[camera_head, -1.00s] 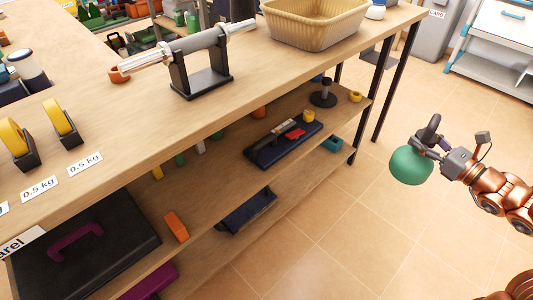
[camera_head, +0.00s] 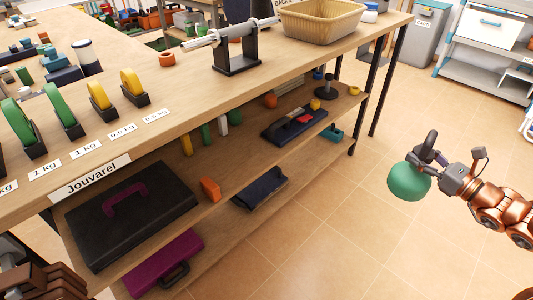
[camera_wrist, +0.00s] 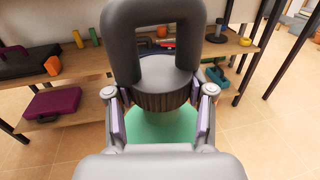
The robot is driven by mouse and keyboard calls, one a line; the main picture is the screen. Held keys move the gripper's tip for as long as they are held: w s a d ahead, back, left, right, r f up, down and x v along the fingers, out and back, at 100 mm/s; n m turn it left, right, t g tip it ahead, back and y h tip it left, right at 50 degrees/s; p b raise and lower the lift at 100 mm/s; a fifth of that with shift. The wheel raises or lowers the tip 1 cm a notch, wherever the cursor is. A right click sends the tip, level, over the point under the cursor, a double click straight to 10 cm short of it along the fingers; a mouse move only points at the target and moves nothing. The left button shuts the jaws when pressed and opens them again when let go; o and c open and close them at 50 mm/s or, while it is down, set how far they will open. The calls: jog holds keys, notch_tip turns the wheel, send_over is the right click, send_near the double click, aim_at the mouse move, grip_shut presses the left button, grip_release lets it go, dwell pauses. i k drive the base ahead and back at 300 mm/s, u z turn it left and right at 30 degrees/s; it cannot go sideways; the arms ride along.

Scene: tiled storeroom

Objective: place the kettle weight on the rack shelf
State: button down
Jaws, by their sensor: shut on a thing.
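The kettle weight (camera_head: 409,181) is a green ball with a dark grey loop handle. My gripper (camera_head: 437,160) is shut on it at the right of the head view, over open floor and apart from the rack. In the wrist view the grey handle (camera_wrist: 165,45) stands upright between my fingers, with the green body (camera_wrist: 160,124) below. The rack is wooden with black legs. Its middle shelf (camera_head: 240,165) holds several items, with bare wood between them. A lower shelf (camera_head: 215,232) lies beneath. My gripper hides part of the shelves in the wrist view.
The rack top holds weight plates and a wicker basket (camera_head: 320,22). Tiled floor (camera_head: 340,225) in front is clear.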

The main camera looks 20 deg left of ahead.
aim_at(241, 164)
jog(key=k, duration=0.3)
jog(key=u, duration=1.4)
